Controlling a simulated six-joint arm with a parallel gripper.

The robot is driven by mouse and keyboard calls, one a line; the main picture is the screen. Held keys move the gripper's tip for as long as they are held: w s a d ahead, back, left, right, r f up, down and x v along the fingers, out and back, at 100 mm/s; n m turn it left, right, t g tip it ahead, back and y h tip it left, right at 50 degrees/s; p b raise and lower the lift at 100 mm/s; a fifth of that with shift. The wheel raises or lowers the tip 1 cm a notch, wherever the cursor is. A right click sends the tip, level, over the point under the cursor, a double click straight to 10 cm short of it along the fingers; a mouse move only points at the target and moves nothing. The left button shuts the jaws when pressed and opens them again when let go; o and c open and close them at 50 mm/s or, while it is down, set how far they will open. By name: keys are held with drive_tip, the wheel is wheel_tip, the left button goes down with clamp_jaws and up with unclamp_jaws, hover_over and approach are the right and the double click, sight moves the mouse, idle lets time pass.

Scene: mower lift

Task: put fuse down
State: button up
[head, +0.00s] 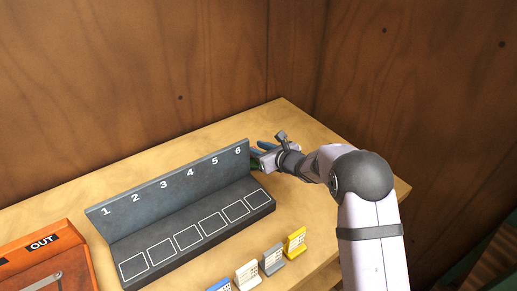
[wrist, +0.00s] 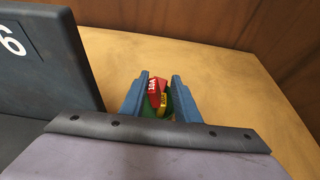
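A small object in red, yellow and green, which looks like the fuse (wrist: 154,87), sits between the blue fingers of my gripper (wrist: 161,92) in the wrist view. It is tilted, with marks on its red part that are too small to read surely. It nearly fills the gap, but whether both fingers press on it is not clear. In the head view my gripper (head: 256,158) is low, just past the right end of the dark rack, beside the number 6. Whether the fuse touches the table is not clear.
The dark rack (head: 180,194) has numbers 1 to 6 and outlined, empty squares. It stands close to my gripper's left in the wrist view (wrist: 50,60). Several small tagged pieces (head: 271,259) stand in front. An orange tray (head: 40,240) marked OUT is at left. Wooden walls close the back.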

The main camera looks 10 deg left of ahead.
drive_tip(key=b+v, duration=0.2)
drive_tip(key=v, duration=1)
drive_tip(key=shift+b, duration=0.35)
drive_tip(key=shift+f, duration=0.1)
